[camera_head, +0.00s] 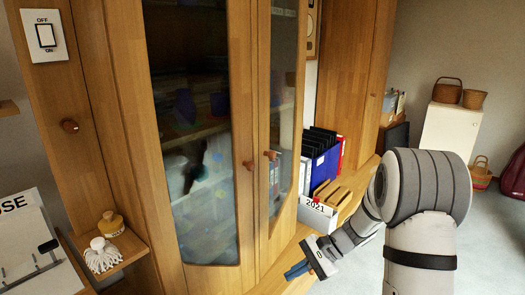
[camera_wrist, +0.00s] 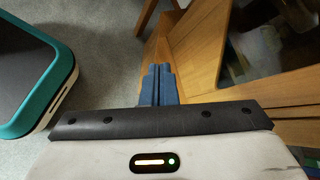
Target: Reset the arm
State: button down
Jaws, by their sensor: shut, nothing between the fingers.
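My gripper (camera_head: 296,270) is low in front of the wooden cabinet (camera_head: 255,245), at the bottom middle of the head view. Its blue fingers are together with nothing between them. In the wrist view the shut fingers (camera_wrist: 158,85) point away from the camera, with wood at their right and grey floor at their left. My grey and white arm comes in from the right of the head view, bent at a large joint. I cannot tell whether the fingertips touch the wood.
The cabinet's glass doors (camera_head: 200,130) look closed and have round wooden knobs (camera_head: 248,165). A box marked 2021 (camera_head: 316,214) and several binders (camera_head: 324,158) stand behind my gripper. Floor (camera_head: 355,268) shows beside my arm.

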jog(key=s+d+r+n+t+h+p, duration=0.1)
jog(key=s+d+r+n+h+p, duration=0.1)
jog(key=s+r, duration=0.5)
jog(key=s+d+r+n+t+h+p, duration=0.1)
jog(key=s+r+n+h+p, duration=0.3)
jog(key=r, duration=0.6)
jog(key=s+d+r+n+t+h+p, duration=0.1)
jog(key=s+d+r+n+h+p, duration=0.2)
jog(key=s+r+p, duration=0.5)
jog(key=shift+s+d+r+n+t+h, duration=0.25)
jog(key=shift+s+r+n+t+h, duration=0.2)
jog(key=shift+s+r+h, duration=0.35)
